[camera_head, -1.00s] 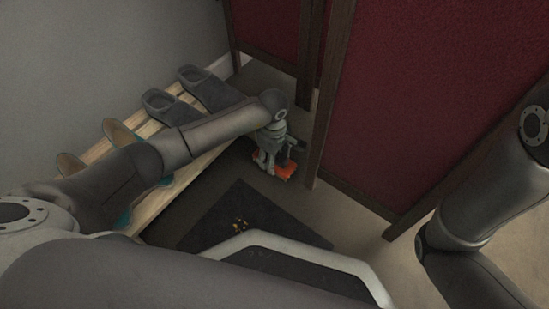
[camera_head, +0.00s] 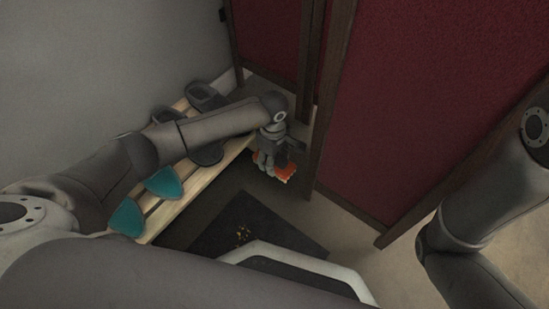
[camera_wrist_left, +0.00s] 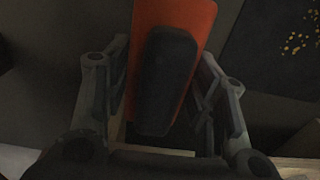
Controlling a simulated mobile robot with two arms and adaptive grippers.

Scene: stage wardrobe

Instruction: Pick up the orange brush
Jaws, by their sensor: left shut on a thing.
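The orange brush (camera_head: 289,177) is low beside the end of the slatted bench in the head view, partly hidden by my left gripper (camera_head: 270,160). In the left wrist view the brush (camera_wrist_left: 192,18) is a flat orange piece with a long dark part along its middle. The fingers of my left gripper stand on both sides of it, shut on it. In the head view I cannot tell whether the brush touches the floor. My right arm (camera_head: 470,215) shows at the right, but its gripper is out of the picture.
The slatted bench (camera_head: 215,165) at the left holds dark slippers (camera_head: 205,95) and teal-toed shoes (camera_head: 163,182), partly behind my left arm. A dark mat (camera_head: 270,225) with yellow marks lies on the floor. Dark-red panels (camera_head: 420,90) with wooden posts stand close at right.

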